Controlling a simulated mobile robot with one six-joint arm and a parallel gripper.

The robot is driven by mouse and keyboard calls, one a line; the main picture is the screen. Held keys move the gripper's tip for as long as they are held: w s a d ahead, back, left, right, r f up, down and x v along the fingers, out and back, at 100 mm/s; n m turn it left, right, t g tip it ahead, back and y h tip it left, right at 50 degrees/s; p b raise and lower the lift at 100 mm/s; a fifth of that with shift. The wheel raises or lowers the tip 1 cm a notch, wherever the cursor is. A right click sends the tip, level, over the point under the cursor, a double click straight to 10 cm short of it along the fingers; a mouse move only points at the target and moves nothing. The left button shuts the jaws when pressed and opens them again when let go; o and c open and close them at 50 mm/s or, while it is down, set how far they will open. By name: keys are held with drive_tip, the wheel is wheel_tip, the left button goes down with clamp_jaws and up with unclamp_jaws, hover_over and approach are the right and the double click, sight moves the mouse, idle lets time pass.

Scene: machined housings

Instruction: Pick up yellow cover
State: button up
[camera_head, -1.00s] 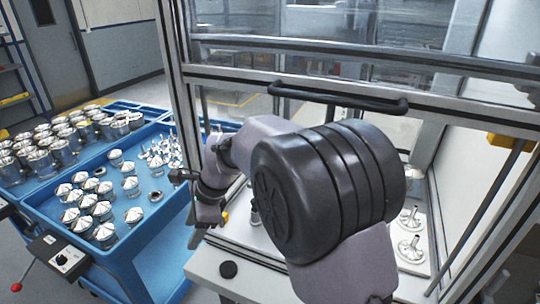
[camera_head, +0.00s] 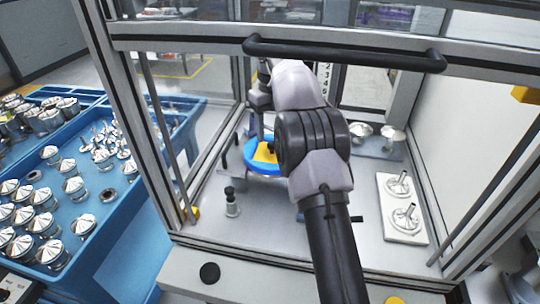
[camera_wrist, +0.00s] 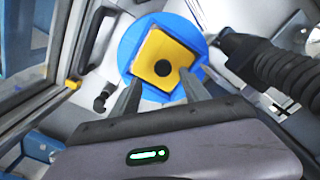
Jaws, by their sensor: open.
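The yellow cover (camera_wrist: 154,57) is a flat, square plate with a dark round hole. It lies on a round blue disc (camera_wrist: 128,44) inside the framed enclosure. In the head view the yellow cover (camera_head: 263,153) is partly hidden by my arm, on the blue disc (camera_head: 258,168). My gripper (camera_wrist: 160,92) is open, its two fingers apart and pointing toward the cover's near edge in the wrist view. Nothing is seen between the fingers. Whether the fingertips touch the cover cannot be told. In the head view my arm hides most of the gripper.
The enclosure has metal posts and a black handle bar (camera_head: 345,53) across its front. A white plate with metal parts (camera_head: 404,228) lies at right. A small post (camera_head: 231,203) stands front left of the disc. Blue trays (camera_head: 112,222) of metal housings stand at left, outside.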

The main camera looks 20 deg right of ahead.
sight(272, 144)
drive_tip(key=f+b, duration=0.2)
drive_tip(key=f, duration=0.1)
drive_tip(key=f+b, duration=0.1)
drive_tip(key=shift+w+d+f, duration=0.1)
drive_tip(key=shift+d+f, duration=0.2)
drive_tip(key=shift+f, duration=0.05)
drive_tip(key=shift+r, duration=0.2)
drive_tip(key=shift+c, duration=0.2)
clamp_jaws()
idle(0.5)
